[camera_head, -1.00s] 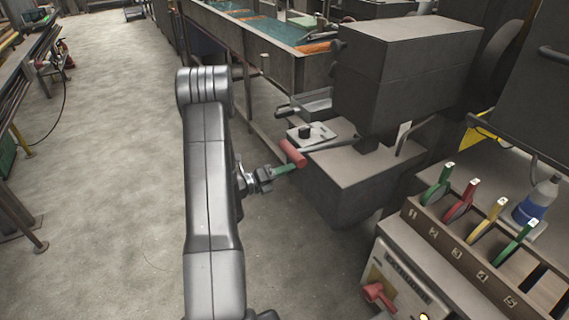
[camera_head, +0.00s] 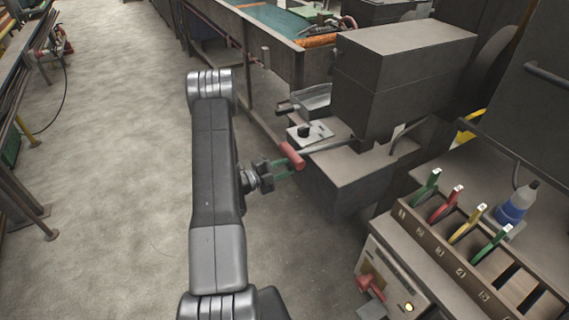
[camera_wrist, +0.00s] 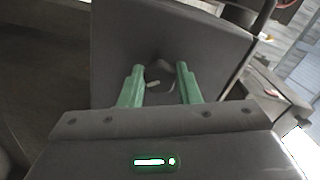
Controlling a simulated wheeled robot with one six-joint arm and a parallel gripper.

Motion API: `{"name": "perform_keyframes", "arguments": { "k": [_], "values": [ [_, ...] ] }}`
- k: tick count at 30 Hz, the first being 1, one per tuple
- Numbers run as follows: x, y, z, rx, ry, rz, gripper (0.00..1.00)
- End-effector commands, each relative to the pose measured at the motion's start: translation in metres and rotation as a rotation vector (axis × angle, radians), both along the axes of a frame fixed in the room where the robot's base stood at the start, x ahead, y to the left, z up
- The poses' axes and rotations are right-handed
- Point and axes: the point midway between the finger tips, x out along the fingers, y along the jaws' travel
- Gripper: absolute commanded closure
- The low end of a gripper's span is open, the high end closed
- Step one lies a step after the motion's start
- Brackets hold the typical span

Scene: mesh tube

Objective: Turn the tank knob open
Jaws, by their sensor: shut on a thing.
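My gripper (camera_head: 286,168) has green fingers and reaches toward the dark machine block, just under a red lever handle (camera_head: 291,154). In the wrist view my gripper (camera_wrist: 160,73) has a finger on each side of a small grey knob-like form (camera_wrist: 160,67) at the dark flat face of the block. The fingers are shut on this knob, with a gap between them. Its outline blends with the grey face, so how far it is turned cannot be told. In the head view the knob is hidden behind the gripper and handle.
The dark machine block (camera_head: 350,185) stands right ahead of my gripper. A control box with a red knob (camera_head: 367,284) is at the lower right. Beside it are a rack (camera_head: 455,252) of coloured handles and a blue bottle (camera_head: 516,204). Open floor (camera_head: 115,150) lies left.

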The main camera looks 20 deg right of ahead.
Motion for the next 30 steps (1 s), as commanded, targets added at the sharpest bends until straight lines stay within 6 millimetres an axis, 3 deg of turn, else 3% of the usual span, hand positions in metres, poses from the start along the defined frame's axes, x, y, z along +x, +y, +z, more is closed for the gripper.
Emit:
{"name": "perform_keyframes", "arguments": {
  "k": [18,30],
  "values": [
    [-0.0022,0.0001,-0.0015,-0.042,0.581,0.0,0.93],
    [-0.0028,0.0001,-0.0027,-0.064,0.861,0.001,0.93]
  ]
}}
